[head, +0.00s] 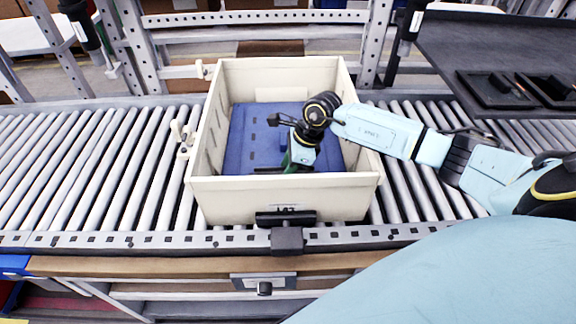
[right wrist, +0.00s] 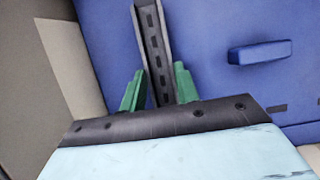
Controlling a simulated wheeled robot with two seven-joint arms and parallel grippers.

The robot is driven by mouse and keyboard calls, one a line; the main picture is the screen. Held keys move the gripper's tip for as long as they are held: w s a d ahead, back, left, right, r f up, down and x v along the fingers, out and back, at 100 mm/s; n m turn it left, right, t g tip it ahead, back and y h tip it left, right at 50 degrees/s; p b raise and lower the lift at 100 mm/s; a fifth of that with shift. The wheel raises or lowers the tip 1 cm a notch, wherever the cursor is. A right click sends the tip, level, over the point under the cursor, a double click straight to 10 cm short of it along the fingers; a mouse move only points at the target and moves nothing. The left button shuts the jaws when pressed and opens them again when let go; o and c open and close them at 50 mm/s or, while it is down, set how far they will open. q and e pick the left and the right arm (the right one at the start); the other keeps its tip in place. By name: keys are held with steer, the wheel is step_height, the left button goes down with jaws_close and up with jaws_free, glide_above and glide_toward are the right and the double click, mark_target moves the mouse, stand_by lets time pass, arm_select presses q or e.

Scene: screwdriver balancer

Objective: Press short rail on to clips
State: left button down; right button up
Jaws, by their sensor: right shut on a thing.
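My right gripper (head: 292,160) reaches down into the cream crate (head: 282,196), low near its front wall. In the right wrist view, the green fingers of my right gripper (right wrist: 160,72) are shut on a dark, slotted rail (right wrist: 153,36), one finger on each side. The rail extends away from the fingers over the blue floor panel (right wrist: 210,25). I cannot tell whether it touches the panel. In the head view a dark strip of the rail (head: 268,170) shows beside the fingers. I cannot make out the clips for certain. My left gripper is out of view.
A raised blue block (right wrist: 260,52) stands on the panel to the right of the rail. The crate sits on a roller conveyor (head: 90,160) with free rollers on both sides. A dark shelf with black trays (head: 497,90) is at the upper right.

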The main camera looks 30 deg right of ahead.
steer(key=o, duration=1.2)
steer(key=shift+c, duration=0.2)
steer(key=shift+d+r, duration=0.15)
steer(key=shift+r, duration=0.15)
steer(key=v, duration=0.6)
steer(key=shift+p, duration=0.3)
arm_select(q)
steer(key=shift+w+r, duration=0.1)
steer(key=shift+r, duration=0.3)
arm_select(e)
steer(key=v, duration=0.6)
steer(key=shift+r, duration=0.35)
steer(key=shift+s, duration=0.15)
